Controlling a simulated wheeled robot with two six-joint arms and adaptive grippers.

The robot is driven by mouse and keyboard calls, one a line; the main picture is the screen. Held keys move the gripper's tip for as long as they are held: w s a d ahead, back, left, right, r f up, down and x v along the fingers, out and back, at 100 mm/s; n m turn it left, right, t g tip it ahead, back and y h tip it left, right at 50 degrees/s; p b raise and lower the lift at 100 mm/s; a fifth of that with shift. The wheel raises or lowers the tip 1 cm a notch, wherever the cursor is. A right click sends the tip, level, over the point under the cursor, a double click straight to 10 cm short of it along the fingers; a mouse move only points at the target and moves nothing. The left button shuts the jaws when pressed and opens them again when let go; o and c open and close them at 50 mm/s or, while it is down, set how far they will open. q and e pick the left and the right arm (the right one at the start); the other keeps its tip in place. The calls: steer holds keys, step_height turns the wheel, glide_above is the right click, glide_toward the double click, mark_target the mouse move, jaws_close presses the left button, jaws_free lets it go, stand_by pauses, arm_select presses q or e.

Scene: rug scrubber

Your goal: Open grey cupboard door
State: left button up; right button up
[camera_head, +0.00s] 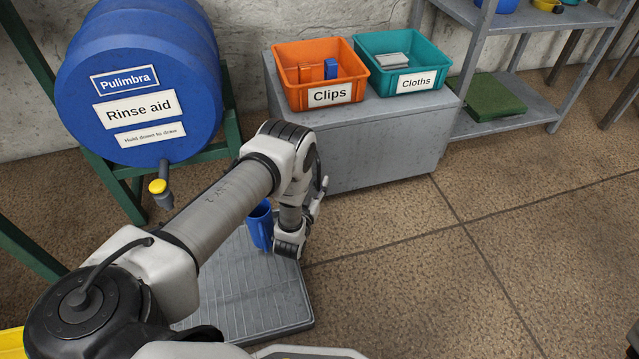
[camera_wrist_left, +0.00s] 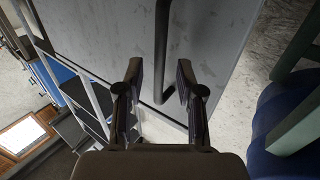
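The grey cupboard (camera_head: 385,145) stands against the back wall under the two bins, its front partly hidden by my left arm. In the left wrist view its grey door (camera_wrist_left: 215,45) fills the upper middle, with a dark bar handle (camera_wrist_left: 162,45). The door looks shut. My left gripper (camera_head: 318,192) is at the cupboard front, partly hidden by its own wrist. In the left wrist view the left gripper (camera_wrist_left: 160,80) is open, with the lower end of the handle showing between its fingers; I cannot tell whether they touch it. My right gripper is not in view.
An orange Clips bin (camera_head: 318,92) and a teal Cloths bin (camera_head: 403,84) sit on the cupboard. A blue barrel (camera_head: 140,70) stands left.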

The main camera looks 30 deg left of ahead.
arm_select(q)
steer(key=shift+b+x, duration=0.4)
steer(key=shift+x, duration=0.8)
steer(key=shift+w, duration=0.15)
jaws_close()
